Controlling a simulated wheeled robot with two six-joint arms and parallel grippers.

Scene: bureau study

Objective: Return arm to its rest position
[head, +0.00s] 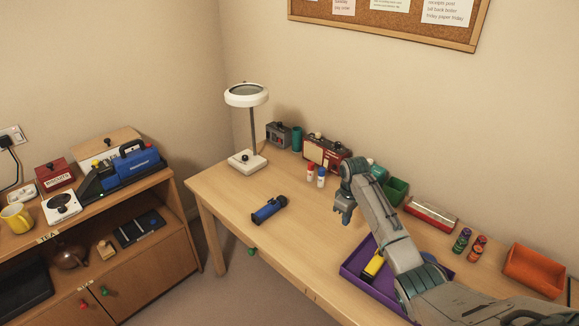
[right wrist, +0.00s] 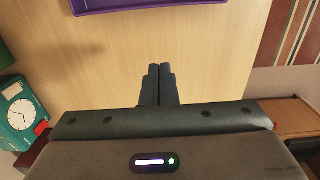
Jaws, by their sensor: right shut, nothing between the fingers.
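My right arm (head: 385,225) comes in from the lower right and reaches over the desk. Its gripper (head: 343,218) hangs above the desk top, beyond the purple tray, pointing down. In the right wrist view the two fingers (right wrist: 160,72) are together and hold nothing, with bare wood beyond them. My left arm and gripper are in neither view.
The purple tray (head: 351,271) holds a yellow item (head: 373,265), partly behind my arm. A blue-black flashlight (head: 269,210) lies on the desk (head: 225,193). A white lamp (head: 247,159), green bin (head: 396,191) and orange bin (head: 534,270) stand around. The desk's front left is mostly clear.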

